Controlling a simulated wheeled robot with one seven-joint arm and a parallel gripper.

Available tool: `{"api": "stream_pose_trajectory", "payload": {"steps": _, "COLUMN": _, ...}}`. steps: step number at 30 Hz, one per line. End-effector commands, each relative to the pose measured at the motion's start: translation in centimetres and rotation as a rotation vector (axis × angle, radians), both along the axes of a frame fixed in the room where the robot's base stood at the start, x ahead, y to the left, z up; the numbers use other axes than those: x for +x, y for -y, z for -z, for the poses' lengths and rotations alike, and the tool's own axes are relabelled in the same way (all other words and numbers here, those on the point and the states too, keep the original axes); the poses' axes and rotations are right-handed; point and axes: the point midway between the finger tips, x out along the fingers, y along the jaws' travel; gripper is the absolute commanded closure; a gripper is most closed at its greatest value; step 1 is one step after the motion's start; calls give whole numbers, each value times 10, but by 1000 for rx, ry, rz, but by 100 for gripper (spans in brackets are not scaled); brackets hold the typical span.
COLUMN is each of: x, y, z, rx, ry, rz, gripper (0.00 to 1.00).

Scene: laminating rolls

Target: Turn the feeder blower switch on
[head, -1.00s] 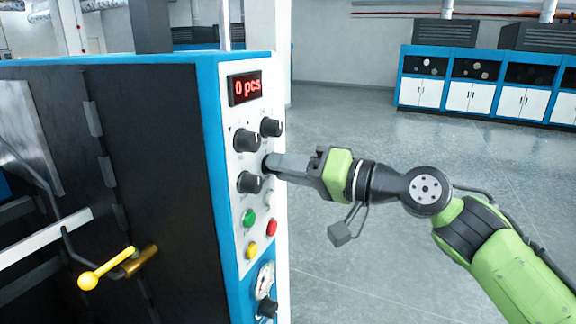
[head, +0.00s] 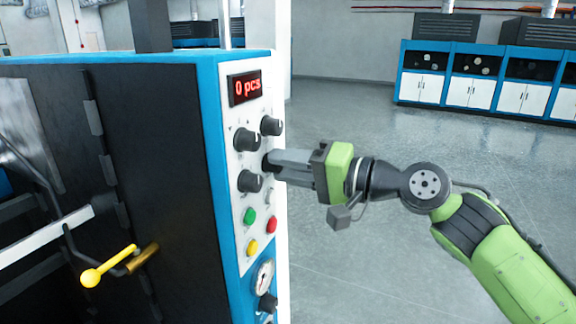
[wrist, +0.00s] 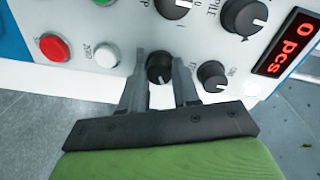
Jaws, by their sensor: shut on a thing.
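My gripper (head: 275,162) is at the white control panel (head: 238,162) of the blue and black machine, its fingers pointing left into the panel. In the wrist view, my gripper (wrist: 160,62) is shut on a small black rotary knob (wrist: 159,68), with one finger on each side. A white mark shows on the knob's lower edge. The same knob shows partly in the head view (head: 266,163), mostly behind the fingertips. I cannot read its label, so I cannot tell for sure that it is the feeder blower switch.
Close around are other black knobs (head: 247,140) (head: 271,126) (head: 249,182), and green (head: 249,215), red (head: 272,225) and yellow (head: 252,247) buttons. A red display (head: 245,88) reads "0 pcs". A gauge (head: 263,275) sits lower. Floor to the right is clear.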

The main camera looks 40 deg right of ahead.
Motion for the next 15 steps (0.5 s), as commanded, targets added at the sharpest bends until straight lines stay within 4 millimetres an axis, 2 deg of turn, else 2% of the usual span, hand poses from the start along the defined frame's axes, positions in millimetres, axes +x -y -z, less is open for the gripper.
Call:
{"api": "stream_pose_trajectory", "payload": {"steps": 4, "x": 0, "y": 0, "z": 1, "rx": 1, "ry": -3, "rz": 0, "gripper": 100}}
{"api": "stream_pose_trajectory", "payload": {"steps": 5, "x": 0, "y": 0, "z": 1, "rx": 1, "ry": -3, "rz": 0, "gripper": 65}}
{"api": "stream_pose_trajectory", "payload": {"steps": 9, "x": 0, "y": 0, "z": 1, "rx": 0, "ry": -2, "rz": 1, "gripper": 44}}
{"api": "stream_pose_trajectory", "payload": {"steps": 15, "x": 0, "y": 0, "z": 0, "rx": 0, "ry": -1, "rz": 0, "gripper": 44}}
